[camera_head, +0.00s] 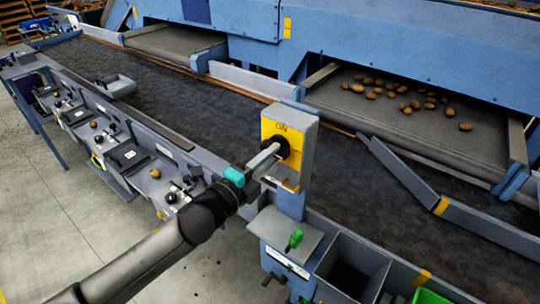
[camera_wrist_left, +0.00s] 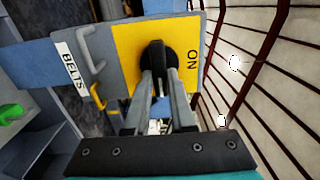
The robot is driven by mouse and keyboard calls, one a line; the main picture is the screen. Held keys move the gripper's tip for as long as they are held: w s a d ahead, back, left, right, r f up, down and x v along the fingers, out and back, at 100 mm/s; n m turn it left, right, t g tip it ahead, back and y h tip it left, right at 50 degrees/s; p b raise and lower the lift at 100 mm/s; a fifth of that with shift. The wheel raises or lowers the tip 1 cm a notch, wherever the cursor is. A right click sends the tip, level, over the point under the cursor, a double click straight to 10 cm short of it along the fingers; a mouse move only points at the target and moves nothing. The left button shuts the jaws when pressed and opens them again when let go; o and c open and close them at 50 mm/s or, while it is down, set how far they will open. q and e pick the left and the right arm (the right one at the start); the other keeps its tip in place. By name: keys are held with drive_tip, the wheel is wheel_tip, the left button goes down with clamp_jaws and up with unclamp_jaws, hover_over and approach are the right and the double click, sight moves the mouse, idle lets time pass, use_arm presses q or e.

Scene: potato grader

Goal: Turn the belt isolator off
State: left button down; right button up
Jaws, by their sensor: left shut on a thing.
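The belt isolator is a grey box (camera_head: 306,150) with a yellow plate (camera_head: 297,133) and a round black knob (camera_head: 283,147). The word ON stands at the top of the plate. In the left wrist view the knob (camera_wrist_left: 157,58) sits between my finger ends, with ON to its right and a white BELTS label (camera_wrist_left: 70,68) on the box at the left. My left gripper (camera_head: 272,150) comes in from the left and is shut on the knob. The fingers partly hide the knob, so I cannot tell its exact angle. My right gripper is not in view.
Below the isolator are a green switch (camera_head: 295,238) on a grey shelf and an open grey bin (camera_head: 350,270). A dark conveyor belt (camera_head: 190,105) runs behind. Potatoes (camera_head: 380,88) lie on a side belt at the back right. Bare floor (camera_head: 60,220) is free at the left.

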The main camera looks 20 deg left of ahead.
use_arm(q)
drive_tip(key=c, duration=0.8)
unclamp_jaws()
drive_tip(key=shift+o, duration=0.2)
drive_tip(key=shift+s, duration=0.15)
drive_tip(key=b+v, duration=0.3)
drive_tip(key=v, duration=1.2)
